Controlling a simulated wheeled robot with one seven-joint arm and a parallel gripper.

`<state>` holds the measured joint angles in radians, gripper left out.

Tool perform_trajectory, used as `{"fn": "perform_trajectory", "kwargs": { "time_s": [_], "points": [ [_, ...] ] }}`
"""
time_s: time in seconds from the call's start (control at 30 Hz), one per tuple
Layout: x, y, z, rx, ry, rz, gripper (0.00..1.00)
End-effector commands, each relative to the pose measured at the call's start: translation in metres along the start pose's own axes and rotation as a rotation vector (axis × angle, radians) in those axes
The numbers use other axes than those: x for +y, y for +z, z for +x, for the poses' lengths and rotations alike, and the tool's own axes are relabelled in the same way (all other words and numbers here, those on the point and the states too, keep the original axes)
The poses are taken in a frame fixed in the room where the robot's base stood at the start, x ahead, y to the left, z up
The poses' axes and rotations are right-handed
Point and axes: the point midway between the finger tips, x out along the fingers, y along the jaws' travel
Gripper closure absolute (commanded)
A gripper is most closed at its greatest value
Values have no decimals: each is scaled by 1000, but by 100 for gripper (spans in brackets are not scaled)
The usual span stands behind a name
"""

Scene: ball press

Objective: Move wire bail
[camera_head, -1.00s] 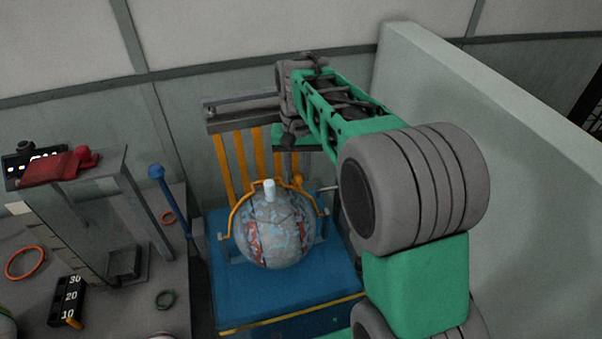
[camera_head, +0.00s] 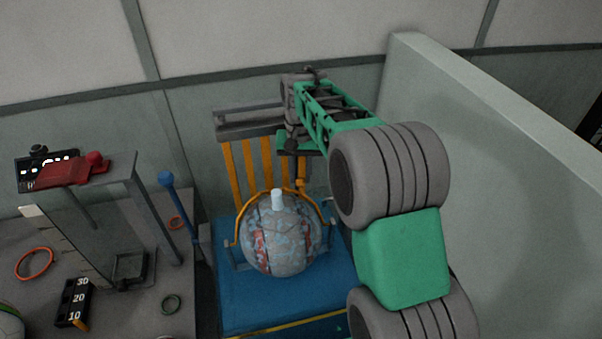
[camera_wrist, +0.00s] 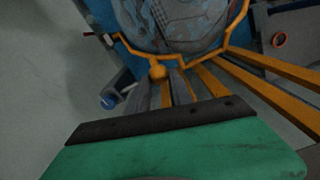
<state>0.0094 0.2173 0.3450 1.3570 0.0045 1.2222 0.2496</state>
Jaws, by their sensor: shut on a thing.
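The wire bail (camera_head: 238,222) is an orange bent wire arching around the back of a round blue, grey and red ball (camera_head: 278,245). The ball sits in a blue press base (camera_head: 235,300) and has a pale peg on top. In the head view my arm partly hides the fingers.
Orange upright bars (camera_head: 258,165) and a grey crossbar (camera_head: 248,118) stand behind the ball. A pale wall (camera_head: 470,150) rises close on the right. A blue-knobbed lever (camera_head: 167,180) and a grey frame (camera_head: 150,185) stand left, with rings on the bench.

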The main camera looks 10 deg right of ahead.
Motion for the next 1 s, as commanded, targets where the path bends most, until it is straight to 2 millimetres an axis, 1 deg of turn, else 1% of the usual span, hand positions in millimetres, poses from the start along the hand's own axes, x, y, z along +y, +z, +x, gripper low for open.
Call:
{"fn": "perform_trajectory", "kwargs": {
  "time_s": [0.1,0.13,0.2,0.53,0.63,0.73,0.9,1.0],
  "points": [
    [-2,-1,-1,7,-3,-4,100],
    [-2,-1,-1,7,-3,-4,72],
    [-2,-1,-1,5,-2,-4,66],
    [0,0,0,1,-1,0,66],
    [0,0,-5,2,-1,0,66],
    [0,-1,-20,5,-2,0,66],
    [-1,-1,-55,5,-2,-2,66],
    [-1,-1,-70,5,-2,-2,66]
  ]
}}
